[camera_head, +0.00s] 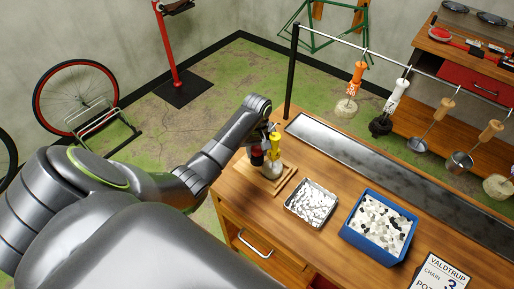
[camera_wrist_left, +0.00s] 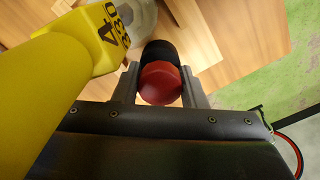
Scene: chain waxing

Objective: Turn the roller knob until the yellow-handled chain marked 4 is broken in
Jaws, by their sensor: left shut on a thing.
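The yellow handle (camera_head: 275,147) stands upright at the roller stand on the left end of the bench. In the left wrist view the yellow handle (camera_wrist_left: 52,75) is large at the left, with a 4 and smaller figures on its collar. A pale round mass (camera_head: 271,169), apparently the chain, sits below it. The roller knob (camera_wrist_left: 161,84) is red with a black part behind it. My left gripper (camera_wrist_left: 160,74) has one finger on each side of the knob and is shut on it. The head view mostly hides this grip. My right gripper is not in view.
A wooden board (camera_head: 284,187) lies under the roller stand. A metal tray of white pieces (camera_head: 290,207) and a blue bin (camera_head: 349,236) stand to its right. A rail (camera_head: 385,63) with several hanging handled items runs behind.

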